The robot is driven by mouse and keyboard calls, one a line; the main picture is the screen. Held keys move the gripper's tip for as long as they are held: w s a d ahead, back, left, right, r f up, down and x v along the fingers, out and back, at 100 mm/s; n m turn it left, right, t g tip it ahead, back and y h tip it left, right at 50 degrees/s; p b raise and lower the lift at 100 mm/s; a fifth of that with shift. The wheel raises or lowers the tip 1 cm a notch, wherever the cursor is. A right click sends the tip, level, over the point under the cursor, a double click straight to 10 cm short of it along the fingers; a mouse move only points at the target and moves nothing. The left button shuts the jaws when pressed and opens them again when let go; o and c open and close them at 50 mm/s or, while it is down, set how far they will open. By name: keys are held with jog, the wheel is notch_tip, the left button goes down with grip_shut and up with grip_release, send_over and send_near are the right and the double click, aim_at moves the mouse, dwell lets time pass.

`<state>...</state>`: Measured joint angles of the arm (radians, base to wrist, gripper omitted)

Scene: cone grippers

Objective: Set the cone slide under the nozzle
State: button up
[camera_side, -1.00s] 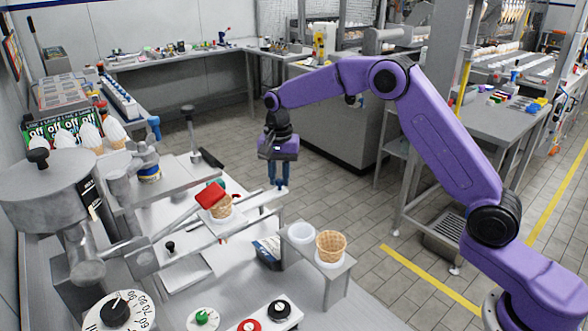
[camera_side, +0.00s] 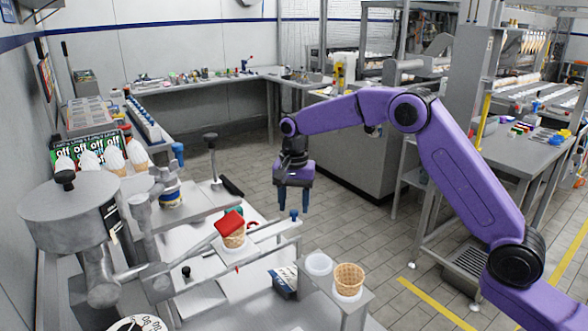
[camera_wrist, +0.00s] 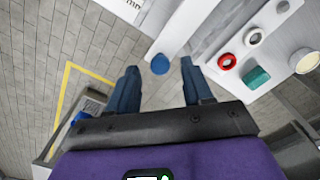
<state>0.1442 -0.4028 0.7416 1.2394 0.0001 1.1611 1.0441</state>
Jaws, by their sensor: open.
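The cone slide (camera_side: 262,234) is a pale rail running to the right from the grey machine, with a blue knob (camera_side: 294,214) at its outer end. A waffle cone (camera_side: 234,241) sits on the slide, partly hidden by a red piece (camera_side: 229,224) over it. My gripper (camera_side: 293,207) points down beside the knob. In the wrist view my gripper (camera_wrist: 158,68) is open and empty, and the blue knob (camera_wrist: 160,65) shows between its fingertips. I cannot tell whether the fingers are at the knob's height. The nozzle is not clear to me.
A round metal drum (camera_side: 70,212) stands at the left. An upright black-topped lever (camera_side: 212,160) rises behind the slide. Open floor lies right of the knob.

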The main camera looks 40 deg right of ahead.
notch_tip(320, 180, up, 16)
dwell(0.5)
jog(key=shift+r, duration=0.1)
dwell(0.5)
notch_tip(320, 180, down, 18)
jog(key=shift+r, duration=0.2)
dwell(0.4)
grip_shut()
